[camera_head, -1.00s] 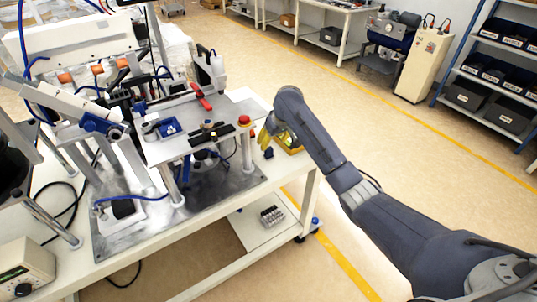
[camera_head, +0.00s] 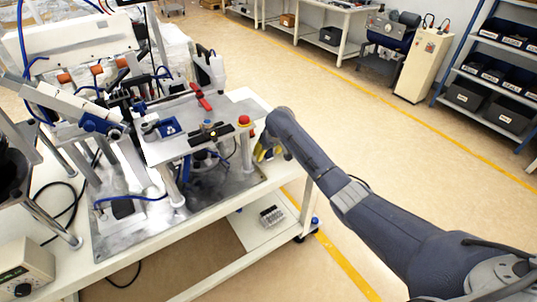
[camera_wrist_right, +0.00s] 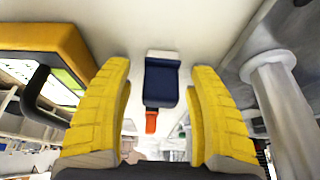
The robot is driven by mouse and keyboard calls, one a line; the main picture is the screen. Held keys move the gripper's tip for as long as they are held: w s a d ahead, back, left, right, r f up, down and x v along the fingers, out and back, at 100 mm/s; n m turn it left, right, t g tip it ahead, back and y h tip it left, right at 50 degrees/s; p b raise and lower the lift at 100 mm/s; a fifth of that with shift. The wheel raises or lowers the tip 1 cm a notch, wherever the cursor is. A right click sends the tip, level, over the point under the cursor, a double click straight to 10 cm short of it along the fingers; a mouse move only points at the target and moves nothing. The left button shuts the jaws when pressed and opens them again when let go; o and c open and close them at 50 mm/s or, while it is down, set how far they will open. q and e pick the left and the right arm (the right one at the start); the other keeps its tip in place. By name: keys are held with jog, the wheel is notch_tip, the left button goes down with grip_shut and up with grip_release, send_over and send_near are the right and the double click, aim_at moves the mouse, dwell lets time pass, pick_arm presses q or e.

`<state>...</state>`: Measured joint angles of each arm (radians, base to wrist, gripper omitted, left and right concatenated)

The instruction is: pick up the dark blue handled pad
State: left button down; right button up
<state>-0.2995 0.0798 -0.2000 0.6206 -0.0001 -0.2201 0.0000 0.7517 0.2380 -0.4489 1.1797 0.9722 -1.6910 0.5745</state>
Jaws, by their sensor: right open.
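The dark blue pad (camera_wrist_right: 161,84) shows in the right wrist view, between and beyond the two yellow fingers. A pale piece (camera_wrist_right: 161,54) adjoins its upper end, and a small orange piece (camera_wrist_right: 151,121) shows just below it. My right gripper (camera_wrist_right: 162,112) is open, with a finger on either side of the pad in the picture and visible gaps to it. In the head view my right gripper (camera_head: 265,151) is low at the right end of the white bench, partly hidden by my own wrist. I cannot make out the pad there. My left gripper is not in view.
A yellow-framed object with a black handle (camera_wrist_right: 45,38) is close left of my right gripper in the wrist view. A metal post (camera_wrist_right: 280,110) stands close on its right. The bench (camera_head: 215,222) carries a machine with a raised plate and a red button (camera_head: 244,120).

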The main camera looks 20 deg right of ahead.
jog(key=shift+w+f, duration=0.1)
jog(key=shift+f, duration=0.05)
grip_shut()
dwell(0.4)
notch_tip(320, 180, up, 20)
dwell(0.9)
jog(key=c, duration=0.7)
grip_release()
jog(key=c, duration=0.4)
